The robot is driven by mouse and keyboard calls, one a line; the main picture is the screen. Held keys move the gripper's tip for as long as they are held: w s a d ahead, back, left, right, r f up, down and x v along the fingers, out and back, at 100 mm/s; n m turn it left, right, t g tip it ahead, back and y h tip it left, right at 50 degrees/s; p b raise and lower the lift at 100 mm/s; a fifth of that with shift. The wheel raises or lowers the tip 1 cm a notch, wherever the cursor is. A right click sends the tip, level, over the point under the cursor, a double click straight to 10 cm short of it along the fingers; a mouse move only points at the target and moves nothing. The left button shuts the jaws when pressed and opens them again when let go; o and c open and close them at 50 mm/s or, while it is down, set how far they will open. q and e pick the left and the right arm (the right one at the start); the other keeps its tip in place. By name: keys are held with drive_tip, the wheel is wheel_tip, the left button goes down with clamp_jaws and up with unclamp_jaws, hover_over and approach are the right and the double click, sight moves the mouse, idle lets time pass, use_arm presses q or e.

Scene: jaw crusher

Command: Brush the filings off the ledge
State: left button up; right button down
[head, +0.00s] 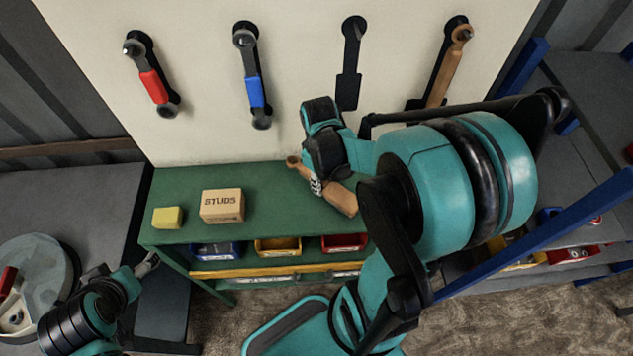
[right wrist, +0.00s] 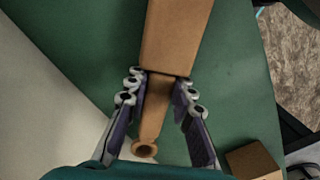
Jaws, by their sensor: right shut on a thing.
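A tan wooden brush-like tool with a narrow handle and a wider block (head: 342,199) is at the green ledge (head: 275,178). My right gripper (head: 316,186) is shut on its handle. In the right wrist view the fingers (right wrist: 160,95) stand on both sides of the handle (right wrist: 152,118), whose round end points down the picture; the block (right wrist: 178,35) extends upward over the green surface. I cannot make out bristles or filings. My left gripper (head: 150,264) is low at the left, away from the ledge; its jaw opening is unclear.
A STUDS box (head: 222,206) and a yellow block (head: 167,218) stand on the ledge's left part. Blue, yellow and red bins sit below. Red-handled (head: 152,85), blue-handled (head: 254,90) and wooden-handled (head: 445,75) tools hang on the back panel. A blue rail (head: 540,235) runs at right.

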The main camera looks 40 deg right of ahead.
drive_tip(key=shift+s+d, duration=0.65)
drive_tip(key=shift+d, duration=0.3)
drive_tip(key=shift+w, duration=0.1)
